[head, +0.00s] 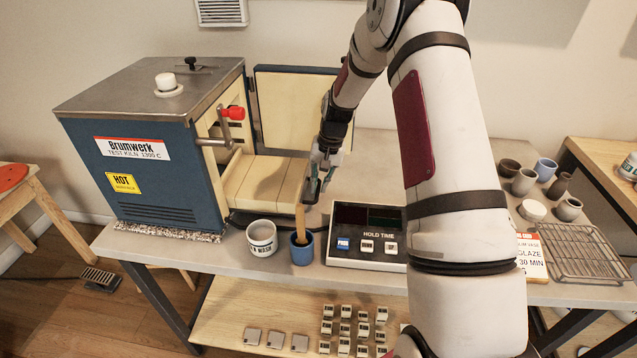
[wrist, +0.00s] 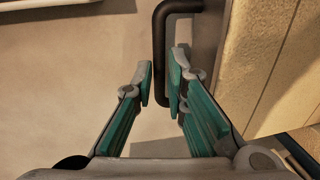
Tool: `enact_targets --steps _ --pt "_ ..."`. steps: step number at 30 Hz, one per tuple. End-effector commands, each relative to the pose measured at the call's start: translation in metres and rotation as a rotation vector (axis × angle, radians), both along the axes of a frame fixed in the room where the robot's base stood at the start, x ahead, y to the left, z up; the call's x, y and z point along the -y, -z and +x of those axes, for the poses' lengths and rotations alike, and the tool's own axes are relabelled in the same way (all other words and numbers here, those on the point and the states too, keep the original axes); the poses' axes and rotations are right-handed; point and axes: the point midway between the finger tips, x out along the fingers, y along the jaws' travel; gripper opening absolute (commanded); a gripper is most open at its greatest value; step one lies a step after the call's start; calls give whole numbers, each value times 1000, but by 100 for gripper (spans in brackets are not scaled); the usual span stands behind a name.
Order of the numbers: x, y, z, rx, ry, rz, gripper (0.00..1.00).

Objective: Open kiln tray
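The kiln tray (head: 262,182) is a cream firebrick drawer that sticks out of the front of the blue Brumwerk kiln (head: 150,185). It also shows at the right of the wrist view (wrist: 275,65). Its dark bar handle (wrist: 160,40) stands off its front face. My gripper (head: 319,184) is at the tray's front end. The tray's inner end is hidden inside the kiln.
The kiln door (head: 295,105) stands open behind the tray. A white mug (head: 262,240), a blue cup (head: 302,250) with a wooden-handled tool and a hold-time box (head: 367,240) stand in front. Several pots and a wire rack (head: 585,255) are at the right.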

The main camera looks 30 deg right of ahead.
Motion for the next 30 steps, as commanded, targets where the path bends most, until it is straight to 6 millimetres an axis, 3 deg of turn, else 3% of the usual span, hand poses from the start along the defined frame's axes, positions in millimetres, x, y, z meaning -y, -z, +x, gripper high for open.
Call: enact_targets --steps 14,30 --pt "2 -8 0 3 1 -1 30" --pt "16 -103 -10 4 2 -1 30"
